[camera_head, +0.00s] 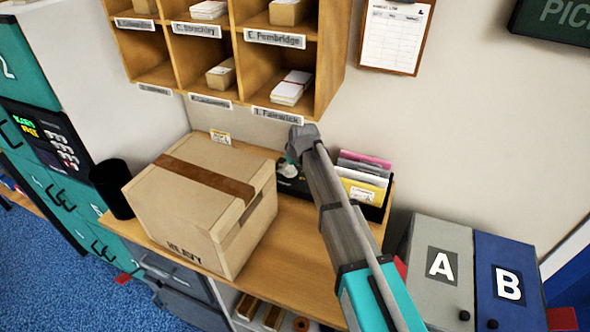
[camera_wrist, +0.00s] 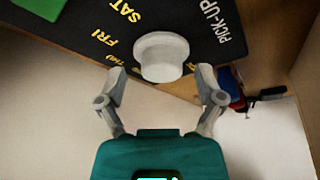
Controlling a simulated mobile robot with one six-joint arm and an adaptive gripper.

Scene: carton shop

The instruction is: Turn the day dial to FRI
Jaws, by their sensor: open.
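The day dial is a white round knob (camera_wrist: 162,58) on a black panel (camera_wrist: 85,25) in the wrist view. Yellow letters SAT, FRI and THU curve around its left side, and PICK-UP is in white at the right. I see no pointer mark on the knob, so its setting cannot be told. My gripper (camera_wrist: 160,78) is open, one finger on each side of the knob's near edge; I cannot tell whether they touch it. In the head view my gripper (camera_head: 296,150) is over the back of the bench and hides most of the dial panel.
A large HEAVY carton (camera_head: 200,205) stands on the bench left of my arm. A black organiser with folders (camera_head: 362,180) is close on the right. Wooden pigeonholes (camera_head: 230,60) hang above. Grey bin A (camera_head: 440,265) and blue bin B (camera_head: 510,285) stand at right.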

